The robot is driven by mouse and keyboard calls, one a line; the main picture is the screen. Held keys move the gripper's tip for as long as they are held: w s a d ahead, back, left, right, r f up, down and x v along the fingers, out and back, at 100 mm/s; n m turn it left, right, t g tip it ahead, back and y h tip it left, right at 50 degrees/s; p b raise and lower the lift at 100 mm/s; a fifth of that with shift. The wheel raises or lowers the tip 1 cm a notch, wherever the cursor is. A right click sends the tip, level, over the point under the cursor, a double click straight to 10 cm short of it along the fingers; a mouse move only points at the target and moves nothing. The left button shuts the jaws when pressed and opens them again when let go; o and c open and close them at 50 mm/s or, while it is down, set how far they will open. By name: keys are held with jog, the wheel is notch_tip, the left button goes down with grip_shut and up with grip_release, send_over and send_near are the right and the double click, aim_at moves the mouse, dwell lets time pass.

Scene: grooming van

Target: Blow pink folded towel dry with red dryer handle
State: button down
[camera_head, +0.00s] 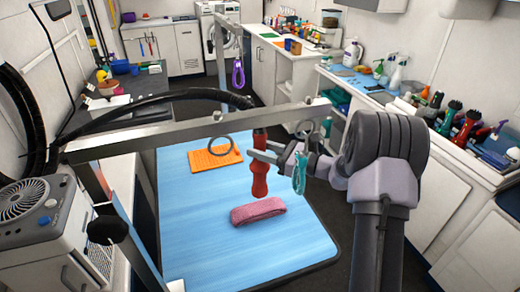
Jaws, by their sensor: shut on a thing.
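The pink folded towel (257,210) lies on the blue grooming table top (215,245), near its front half. My gripper (262,150) is shut on the upper part of the handle, coming from the right. The handle looks clear of the towel, but the exact gap is hard to judge.
A metal bar (200,131) crosses above the table, with a ring and a teal loop hanging from it. A black hose (150,100) arcs from the left. An orange mat (214,155) lies farther back. A dryer unit (40,215) stands left; a crowded counter (425,120) runs right.

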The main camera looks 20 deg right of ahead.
jog(key=shift+d, duration=0.1)
dwell(0.3)
jog(key=v, duration=0.3)
jog(key=shift+w+d, duration=0.1)
jog(key=shift+d, duration=0.4)
notch_tip(320, 180, up, 5)
jog(key=p, duration=0.3)
dwell(0.3)
dwell(0.9)
